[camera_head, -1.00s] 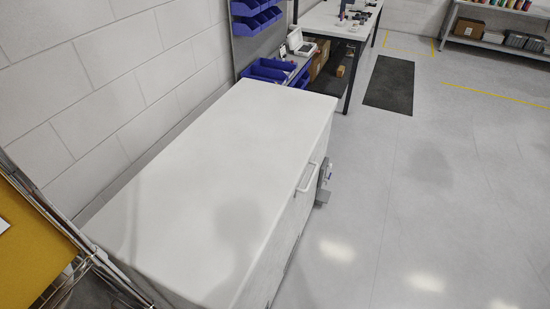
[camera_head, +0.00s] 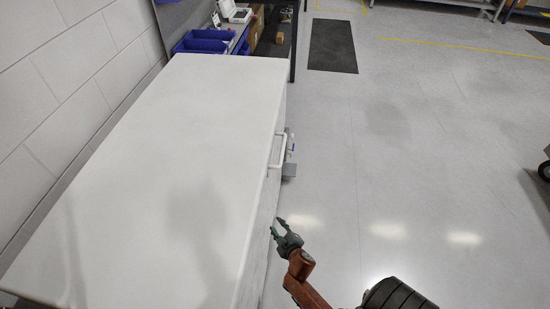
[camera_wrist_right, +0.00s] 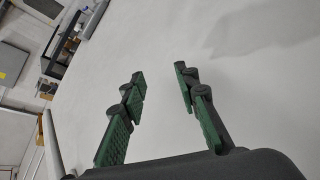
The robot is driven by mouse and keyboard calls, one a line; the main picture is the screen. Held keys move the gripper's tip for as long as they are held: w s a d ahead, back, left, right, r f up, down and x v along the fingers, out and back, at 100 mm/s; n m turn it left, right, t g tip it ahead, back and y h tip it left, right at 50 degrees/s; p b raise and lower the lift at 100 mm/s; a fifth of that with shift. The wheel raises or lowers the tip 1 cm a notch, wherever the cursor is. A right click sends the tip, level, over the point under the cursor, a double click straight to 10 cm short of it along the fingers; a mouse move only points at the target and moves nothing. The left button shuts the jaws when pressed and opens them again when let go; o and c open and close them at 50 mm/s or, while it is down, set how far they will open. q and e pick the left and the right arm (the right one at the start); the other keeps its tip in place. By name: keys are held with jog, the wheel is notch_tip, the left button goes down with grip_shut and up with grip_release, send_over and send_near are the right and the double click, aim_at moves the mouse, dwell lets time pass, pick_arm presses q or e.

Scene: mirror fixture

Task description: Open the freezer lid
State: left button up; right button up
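The white chest freezer (camera_head: 245,255) stands along the wall, and its flat lid (camera_head: 150,150) lies shut. A white bar handle (camera_head: 280,150) is at the right edge of the lid in the head view. My right gripper (camera_head: 274,228) is beside the freezer's right side, nearer to me than the handle and apart from it. In the right wrist view its green-padded fingers (camera_wrist_right: 160,85) are spread with nothing between them. A pale surface fills most of that view; I cannot tell which face it is. My left gripper is not in view.
Blue bins (camera_head: 203,42) and a workbench are beyond the freezer's far end. A block wall (camera_head: 70,80) runs along its left. A dark mat (camera_head: 333,45) lies on the floor. The floor to the right is mostly clear, with a wheeled thing (camera_head: 544,172) at the right edge.

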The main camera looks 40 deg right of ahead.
jog(key=w+d+r+t+h+b, duration=0.1)
jog(key=w+d+r+b, duration=0.1)
jog(key=r, duration=0.5)
jog(key=w+d+r+t+h+b, duration=0.1)
jog(key=d+r+t+h, duration=0.1)
jog(key=r, duration=0.5)
jog(key=t+h+b, duration=0.2)
jog(key=t+h, duration=0.1)
send_near(282, 151)
jog(key=f+x, duration=0.1)
jog(key=x, duration=0.1)
jog(key=shift+n, duration=0.3)
jog(key=x, duration=0.6)
jog(key=shift+w+d+r, duration=0.1)
jog(key=shift+w+r, duration=0.1)
jog(key=shift+w, duration=0.1)
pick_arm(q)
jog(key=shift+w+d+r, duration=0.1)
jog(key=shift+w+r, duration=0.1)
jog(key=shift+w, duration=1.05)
pick_arm(e)
jog(key=shift+w+d+r, duration=0.1)
jog(key=shift+w+d, duration=0.3)
jog(key=shift+w, duration=0.2)
jog(key=shift+c, duration=0.3)
grip_shut()
